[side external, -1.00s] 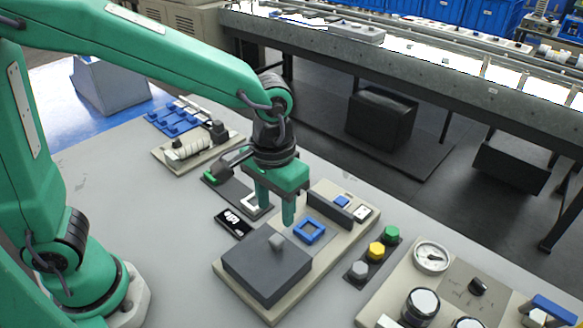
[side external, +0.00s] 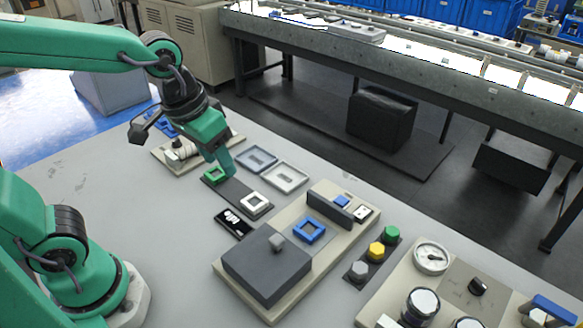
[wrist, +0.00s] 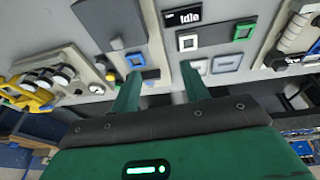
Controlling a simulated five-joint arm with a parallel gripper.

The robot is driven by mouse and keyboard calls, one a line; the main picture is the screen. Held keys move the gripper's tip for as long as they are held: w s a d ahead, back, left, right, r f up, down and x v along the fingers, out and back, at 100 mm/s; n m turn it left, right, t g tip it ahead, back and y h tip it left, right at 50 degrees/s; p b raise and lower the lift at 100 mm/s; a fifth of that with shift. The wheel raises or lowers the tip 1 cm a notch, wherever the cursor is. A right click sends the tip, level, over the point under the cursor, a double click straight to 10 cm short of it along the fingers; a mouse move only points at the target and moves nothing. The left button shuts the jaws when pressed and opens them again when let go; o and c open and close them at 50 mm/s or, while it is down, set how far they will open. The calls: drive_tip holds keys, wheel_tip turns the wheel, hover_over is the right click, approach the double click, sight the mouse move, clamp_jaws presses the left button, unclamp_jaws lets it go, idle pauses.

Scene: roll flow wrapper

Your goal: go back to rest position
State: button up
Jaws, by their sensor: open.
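My gripper (side external: 224,168) is raised above the far left part of the grey table in the side external view, tilted, with its green fingers pointing down and to the right. In the wrist view my gripper (wrist: 158,84) shows two green fingers spread apart with nothing between them. In the side external view the fingers overlap the area near a green square frame (side external: 215,175); I cannot tell the height above it. No object is held.
A white square frame (side external: 254,201) lies beside a black display (side external: 233,222). A blue square frame (side external: 309,230) sits on a beige base with a dark grey block (side external: 267,266). Coloured buttons (side external: 376,251) stand to the right.

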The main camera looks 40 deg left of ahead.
drive_tip(key=s+a+r+t, duration=0.1)
drive_tip(key=s+a+t, duration=0.1)
drive_tip(key=s+a, duration=0.3)
drive_tip(key=shift+a+r+y, duration=0.3)
drive_tip(key=shift+a+y, duration=0.1)
drive_tip(key=shift+a, duration=0.35)
